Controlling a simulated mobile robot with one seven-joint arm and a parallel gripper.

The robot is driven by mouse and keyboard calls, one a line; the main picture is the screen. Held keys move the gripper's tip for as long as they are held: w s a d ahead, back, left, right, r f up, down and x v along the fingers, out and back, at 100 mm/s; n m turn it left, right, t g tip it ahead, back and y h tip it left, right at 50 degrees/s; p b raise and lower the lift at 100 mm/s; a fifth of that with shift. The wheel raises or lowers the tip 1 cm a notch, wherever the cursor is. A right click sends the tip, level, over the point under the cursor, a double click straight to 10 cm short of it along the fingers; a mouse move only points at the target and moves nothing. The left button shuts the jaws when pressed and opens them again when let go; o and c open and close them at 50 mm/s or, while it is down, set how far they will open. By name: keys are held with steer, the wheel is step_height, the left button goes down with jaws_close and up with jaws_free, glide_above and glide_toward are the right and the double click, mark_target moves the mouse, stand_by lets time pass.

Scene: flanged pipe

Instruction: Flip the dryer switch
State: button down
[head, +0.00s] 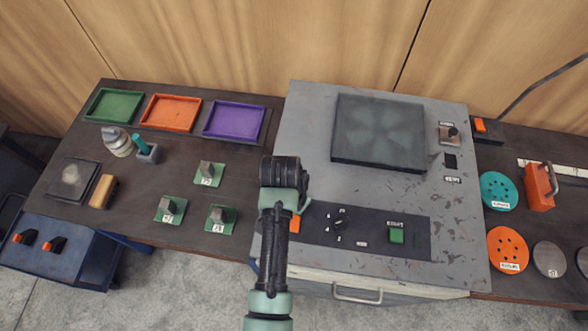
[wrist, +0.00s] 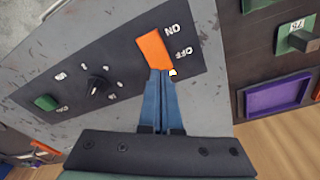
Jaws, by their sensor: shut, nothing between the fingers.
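The dryer looks to be the grey, scuffed machine (head: 300,150) in the middle of the head view, with a dark control panel (head: 411,232) on its front part. Only part of the orange switch (head: 295,224) shows beside my arm in the head view. My gripper (wrist: 166,73) is shut and empty, its blue fingertips at the OFF end of the switch. I cannot tell contact from a small gap, nor which way the rocker is tilted.
A black knob (head: 339,224) and a green button (head: 397,235) share the panel. A dark fan window (head: 379,133) lies behind. Round discs (head: 507,250) lie right.

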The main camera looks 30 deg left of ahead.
steer(key=shift+f+b, duration=0.65)
steer(key=shift+f, duration=0.3)
stand_by(0.6)
steer(key=shift+r, duration=0.1)
step_height(320, 180, up, 7)
steer(key=p, duration=0.7)
stand_by(0.5)
